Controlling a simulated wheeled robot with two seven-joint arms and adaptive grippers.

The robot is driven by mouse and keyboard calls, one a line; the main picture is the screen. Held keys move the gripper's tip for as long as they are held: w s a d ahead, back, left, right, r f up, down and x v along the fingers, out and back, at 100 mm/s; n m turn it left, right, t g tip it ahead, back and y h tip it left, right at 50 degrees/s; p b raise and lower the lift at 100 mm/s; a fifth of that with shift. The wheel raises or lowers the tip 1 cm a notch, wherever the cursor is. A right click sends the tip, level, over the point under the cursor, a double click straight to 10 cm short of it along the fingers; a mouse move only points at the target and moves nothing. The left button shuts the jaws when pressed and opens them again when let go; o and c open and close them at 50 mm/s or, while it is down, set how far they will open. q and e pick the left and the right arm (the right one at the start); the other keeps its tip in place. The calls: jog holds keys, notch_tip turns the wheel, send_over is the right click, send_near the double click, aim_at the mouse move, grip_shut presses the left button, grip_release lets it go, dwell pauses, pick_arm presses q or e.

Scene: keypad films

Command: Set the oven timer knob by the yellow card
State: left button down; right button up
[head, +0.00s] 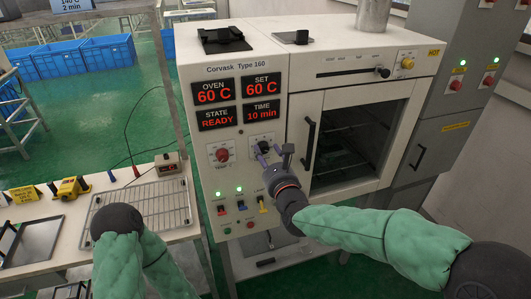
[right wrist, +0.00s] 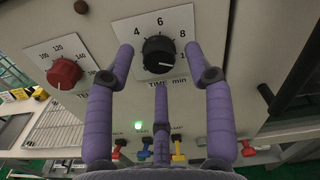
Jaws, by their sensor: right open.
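The oven timer knob (head: 263,147) is black and sits on the oven's front panel. In the right wrist view the timer knob (right wrist: 158,52) has a dial marked 4, 6, 8 and a partly hidden number, labelled TIME min. Its pale mark points to the lower right. My right gripper (head: 275,160) is open in front of it. In the right wrist view its fingertips (right wrist: 158,48) are spread on either side of the knob, with gaps visible. My left gripper is out of view.
The oven (head: 235,67) displays OVEN 60 C, SET 60 C, STATE READY and TIME 10 min. A red knob (head: 222,155) is left of the timer knob, with small coloured switches below. The oven door handle (head: 310,145) is close on the right. A wire rack (head: 160,203) lies on the bench.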

jog(key=shift+x, duration=0.85)
grip_shut()
jog(key=shift+f+n+b, duration=0.1)
jog(key=shift+n+b, duration=0.2)
jog(key=shift+b, duration=0.1)
